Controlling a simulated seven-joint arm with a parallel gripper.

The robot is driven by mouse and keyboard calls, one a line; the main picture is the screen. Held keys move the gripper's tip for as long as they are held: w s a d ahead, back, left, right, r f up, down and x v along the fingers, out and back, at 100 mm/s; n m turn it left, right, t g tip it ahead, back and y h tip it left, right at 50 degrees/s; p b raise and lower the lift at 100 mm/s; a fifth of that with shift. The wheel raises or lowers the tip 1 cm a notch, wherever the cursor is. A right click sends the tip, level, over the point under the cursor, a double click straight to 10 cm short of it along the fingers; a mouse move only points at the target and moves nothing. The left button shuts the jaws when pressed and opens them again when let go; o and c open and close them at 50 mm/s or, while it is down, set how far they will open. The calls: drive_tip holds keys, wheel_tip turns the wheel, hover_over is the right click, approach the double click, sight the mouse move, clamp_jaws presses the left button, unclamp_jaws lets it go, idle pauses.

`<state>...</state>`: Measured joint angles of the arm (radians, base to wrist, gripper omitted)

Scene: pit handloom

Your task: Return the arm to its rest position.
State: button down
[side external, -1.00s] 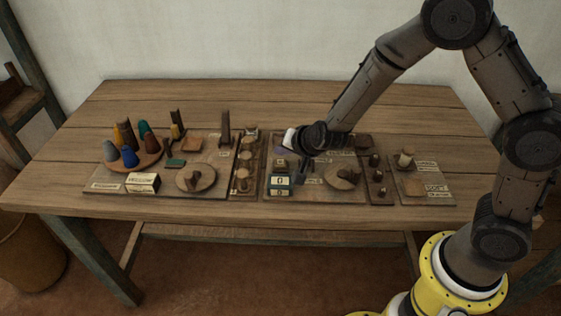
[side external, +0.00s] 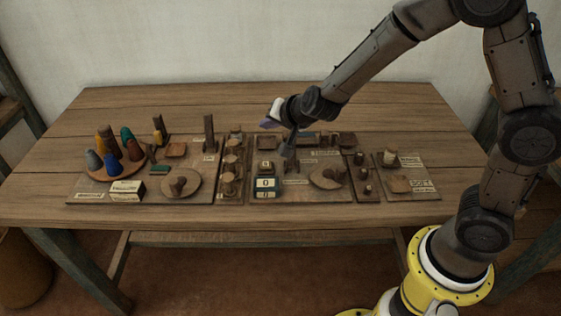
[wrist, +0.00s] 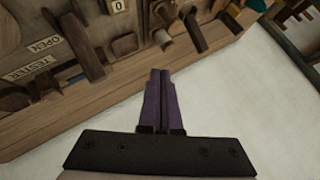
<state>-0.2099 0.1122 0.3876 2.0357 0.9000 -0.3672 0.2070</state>
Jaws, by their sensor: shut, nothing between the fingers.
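My gripper (side external: 267,123) is at the end of my arm, above the back part of the board in the middle of the table. Its purple fingers are together, with nothing between them. In the wrist view the shut fingers (wrist: 160,80) point toward the board, with the pale wall behind them. The fingers appear clear of the board and its parts.
Below stands a wooden table (side external: 350,105) with boards of small parts. A counter (side external: 265,184) reading 0 sits near the front middle. Coloured cones stand on a round tray (side external: 97,174) at left. A dark upright post (side external: 209,133) stands left of my gripper.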

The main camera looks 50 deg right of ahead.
wheel_tip(320, 180, up, 11)
drive_tip(key=s+d+t, duration=0.2)
drive_tip(key=s+a+r+n+y, duration=0.1)
drive_tip(key=s+r+n+y, duration=0.3)
drive_tip(key=s+r, duration=0.5)
drive_tip(key=s+d+f+n+g+h, duration=0.1)
drive_tip(key=s+f+n+g, duration=0.2)
drive_tip(key=s, duration=0.7)
drive_tip(key=s+d+f+n+g+h, duration=0.1)
drive_tip(key=s+d+f+n+g, duration=0.1)
drive_tip(key=s+f, duration=0.4)
drive_tip(key=s+n+g, duration=0.1)
drive_tip(key=s+n, duration=0.1)
drive_tip(key=s, duration=0.3)
drive_tip(key=shift+f, duration=0.35)
